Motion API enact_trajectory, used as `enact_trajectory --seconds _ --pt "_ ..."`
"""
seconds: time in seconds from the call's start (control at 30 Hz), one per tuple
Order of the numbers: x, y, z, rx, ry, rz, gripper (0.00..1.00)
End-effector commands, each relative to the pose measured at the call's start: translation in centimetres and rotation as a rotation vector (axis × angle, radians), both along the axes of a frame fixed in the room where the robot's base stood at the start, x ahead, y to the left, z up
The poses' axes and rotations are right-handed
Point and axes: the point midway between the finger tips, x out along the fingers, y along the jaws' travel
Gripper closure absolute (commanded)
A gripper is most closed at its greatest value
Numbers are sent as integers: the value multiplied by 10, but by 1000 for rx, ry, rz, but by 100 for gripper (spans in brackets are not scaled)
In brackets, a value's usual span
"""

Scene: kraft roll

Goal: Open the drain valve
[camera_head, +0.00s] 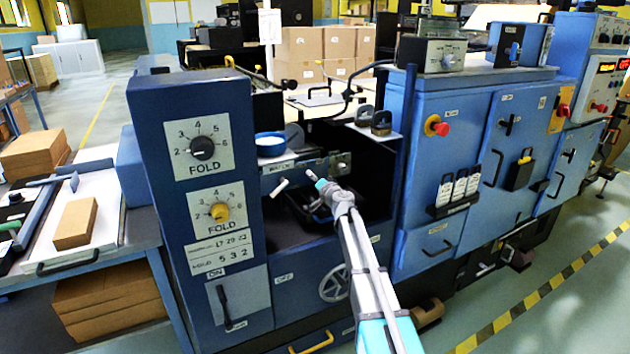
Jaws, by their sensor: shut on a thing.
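My gripper (311,175) is at the end of my pale arm, in the open bay of the blue machine (205,110). It is small in this view and is shut on a small part by the metal rail (290,170). My own wrist and the distance hide what that part is. A short white lever (280,188) sticks out just left of my gripper, below the rail. A grey spoked handwheel (335,281) is lower on the machine front, apart from my gripper. I cannot tell for sure which part is the drain valve.
A panel with two FOLD dials (203,148) stands left of the bay. A blue cabinet (440,180) with a red button (437,126) stands right. A blue cup (270,144) sits above the rail. A side table (85,230) holds a cardboard block. Striped floor tape runs at right.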

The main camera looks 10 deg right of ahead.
Motion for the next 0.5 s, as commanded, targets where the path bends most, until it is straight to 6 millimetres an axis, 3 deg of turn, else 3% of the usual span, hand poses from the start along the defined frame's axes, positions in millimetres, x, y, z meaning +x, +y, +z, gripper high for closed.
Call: enact_trajectory --seconds 0.5 --pt "1 -3 0 414 134 -5 68"
